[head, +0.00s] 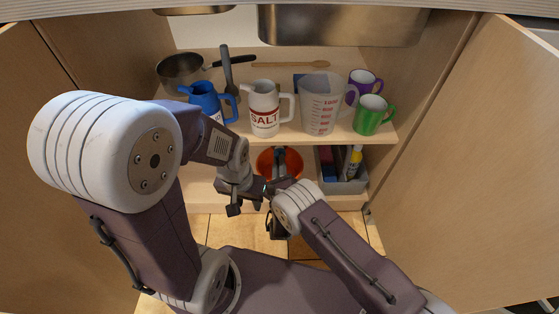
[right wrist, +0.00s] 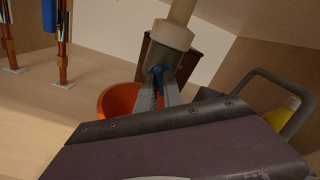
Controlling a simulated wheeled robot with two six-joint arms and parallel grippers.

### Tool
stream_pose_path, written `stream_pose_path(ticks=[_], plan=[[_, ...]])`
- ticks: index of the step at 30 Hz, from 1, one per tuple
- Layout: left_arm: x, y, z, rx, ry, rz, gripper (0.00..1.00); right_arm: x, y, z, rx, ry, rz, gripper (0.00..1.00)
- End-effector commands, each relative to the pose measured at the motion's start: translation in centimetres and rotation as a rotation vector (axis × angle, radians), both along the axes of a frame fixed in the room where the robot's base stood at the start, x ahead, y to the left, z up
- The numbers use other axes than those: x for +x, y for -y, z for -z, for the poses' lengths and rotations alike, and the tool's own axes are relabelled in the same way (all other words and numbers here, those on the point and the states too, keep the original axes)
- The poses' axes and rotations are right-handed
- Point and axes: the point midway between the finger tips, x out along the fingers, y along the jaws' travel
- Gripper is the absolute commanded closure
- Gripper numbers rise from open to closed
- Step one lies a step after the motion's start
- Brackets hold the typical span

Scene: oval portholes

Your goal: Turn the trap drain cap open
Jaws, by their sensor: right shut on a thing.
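In the right wrist view my right gripper (right wrist: 160,85) reaches up to the grey trap (right wrist: 168,33) below a pale pipe. Its fingers are shut on a small blue piece, the drain cap (right wrist: 158,72), of which only a little shows between the fingertips. In the head view my right gripper (head: 280,160) is inside the cabinet, in front of the orange bowl; the cap cannot be made out there. My left gripper (head: 245,207) is lower and to the left, with its two dark fingers apart and nothing seen between them.
The orange bowl (head: 293,160) stands under the shelf (head: 345,136). A grey caddy (head: 352,187) with bottles is to its right. Jugs, mugs and a pan crowd the shelf. Open cabinet doors (head: 470,150) flank both sides. Copper pipes (right wrist: 63,40) with valves show at the wrist view's left.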

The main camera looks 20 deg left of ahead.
Motion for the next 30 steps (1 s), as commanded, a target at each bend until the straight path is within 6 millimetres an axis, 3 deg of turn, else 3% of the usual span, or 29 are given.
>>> stream_pose_path(ticks=[18,30], plan=[[0.0,0.0,-1.5,0.000,0.000,0.000,0.64,-0.1,-0.1,0.3,-0.560,0.158,-0.001,1.00],[0.0,0.0,-1.8,0.000,0.000,0.000,0.64,-0.1,-0.2,0.5,-0.839,0.238,-0.001,1.00]])
